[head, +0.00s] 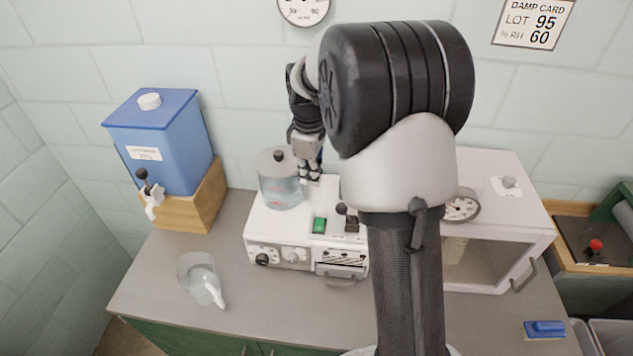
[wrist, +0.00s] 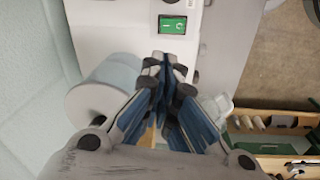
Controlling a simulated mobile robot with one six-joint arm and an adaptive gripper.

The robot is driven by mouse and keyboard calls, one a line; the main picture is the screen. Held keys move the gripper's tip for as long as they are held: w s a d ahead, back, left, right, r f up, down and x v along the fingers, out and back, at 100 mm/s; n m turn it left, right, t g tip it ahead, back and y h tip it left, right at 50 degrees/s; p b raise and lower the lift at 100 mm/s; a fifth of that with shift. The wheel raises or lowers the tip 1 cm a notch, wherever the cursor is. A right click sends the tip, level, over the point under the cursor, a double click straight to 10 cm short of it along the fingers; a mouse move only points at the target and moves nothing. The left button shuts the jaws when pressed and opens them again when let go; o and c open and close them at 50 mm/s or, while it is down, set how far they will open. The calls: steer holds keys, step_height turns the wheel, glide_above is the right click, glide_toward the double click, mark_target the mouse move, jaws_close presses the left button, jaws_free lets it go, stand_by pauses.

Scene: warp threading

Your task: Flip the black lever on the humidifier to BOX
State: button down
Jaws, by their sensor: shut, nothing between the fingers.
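The humidifier (head: 258,228) is a white box on the counter with a clear water tank (head: 280,182) at its back left. Its black lever (head: 342,209) has a round knob and stands on the top face, right of a green switch (head: 319,225). The lever's labels are too small to read, and my arm partly hides that side. My gripper (head: 312,177) is over the back of the humidifier, right of the tank and behind the lever. In the wrist view my gripper (wrist: 166,62) is shut and empty, near the green switch (wrist: 172,24). The lever does not show there.
A white chamber with a window (head: 495,262) and a dial gauge (head: 461,206) stands right of the humidifier. A blue dispenser (head: 160,140) on a wooden block and a clear jug (head: 201,280) are to the left. The front counter strip (head: 270,315) is mostly clear.

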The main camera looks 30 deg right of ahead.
steer(key=shift+w+d+f, duration=0.15)
steer(key=shift+f, duration=0.05)
steer(key=f+b, duration=0.1)
steer(key=f, duration=0.3)
steer(key=f+b, duration=0.1)
steer(key=f, duration=0.4)
steer(key=shift+w+d+f, duration=0.15)
steer(key=shift+w+f, duration=0.05)
steer(key=shift+f, duration=0.05)
steer(key=shift+s+d+f, duration=0.1)
steer(key=shift+d+f, duration=0.1)
steer(key=shift+f, duration=0.1)
steer(key=shift+s+d+r, duration=0.35)
steer(key=shift+s+d, duration=0.2)
steer(key=shift+s, duration=0.05)
steer(key=shift+s+d+r, duration=0.3)
steer(key=shift+s+d, duration=0.25)
steer(key=shift+s, duration=0.05)
steer(key=shift+d+r, duration=0.1)
steer(key=shift+s+d+r+y, duration=0.15)
steer(key=shift+s+y, duration=0.05)
steer(key=shift+y, duration=0.1)
